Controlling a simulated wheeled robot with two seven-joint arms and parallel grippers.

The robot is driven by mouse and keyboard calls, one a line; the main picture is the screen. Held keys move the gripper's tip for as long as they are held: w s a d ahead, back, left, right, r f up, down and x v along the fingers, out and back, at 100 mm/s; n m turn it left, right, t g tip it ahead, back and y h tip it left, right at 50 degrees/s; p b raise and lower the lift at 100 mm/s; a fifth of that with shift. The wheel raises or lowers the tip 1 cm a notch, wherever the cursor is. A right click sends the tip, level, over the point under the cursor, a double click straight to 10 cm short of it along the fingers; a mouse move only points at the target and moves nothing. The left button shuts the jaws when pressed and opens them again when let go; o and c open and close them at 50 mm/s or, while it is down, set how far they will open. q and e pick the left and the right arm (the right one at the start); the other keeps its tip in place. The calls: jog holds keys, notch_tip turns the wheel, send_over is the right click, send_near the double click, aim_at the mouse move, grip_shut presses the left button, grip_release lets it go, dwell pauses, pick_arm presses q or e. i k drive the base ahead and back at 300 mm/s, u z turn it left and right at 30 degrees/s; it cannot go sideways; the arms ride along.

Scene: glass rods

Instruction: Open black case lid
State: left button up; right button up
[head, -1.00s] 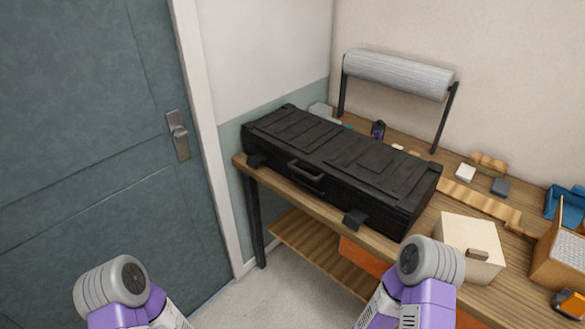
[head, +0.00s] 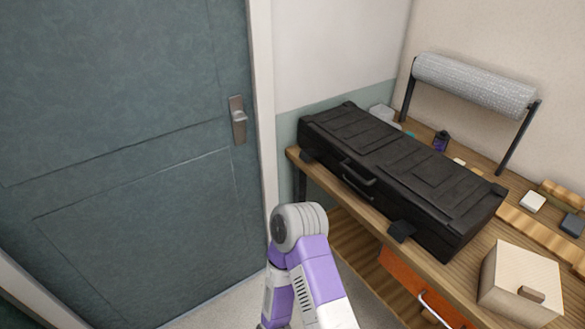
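The black case (head: 400,175) lies on the wooden table in the head view, with its lid (head: 405,160) down and closed. A handle (head: 358,174) is on the middle of its front side. Dark latch-like tabs stick out at the front, one near the left end (head: 309,156) and one towards the right (head: 401,231). One of my purple and grey arms shows in front of the table, below the case and apart from it in the picture. Neither gripper is in view.
The wooden table (head: 462,266) has a pale wooden box (head: 520,283) to the right of the case. A door (head: 130,150) fills the left. An orange drawer front (head: 425,288) is under the table.

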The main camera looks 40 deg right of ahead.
aim_at(452, 200)
jog(key=u, duration=0.1)
jog(key=i, duration=0.95)
jog(key=z, duration=1.55)
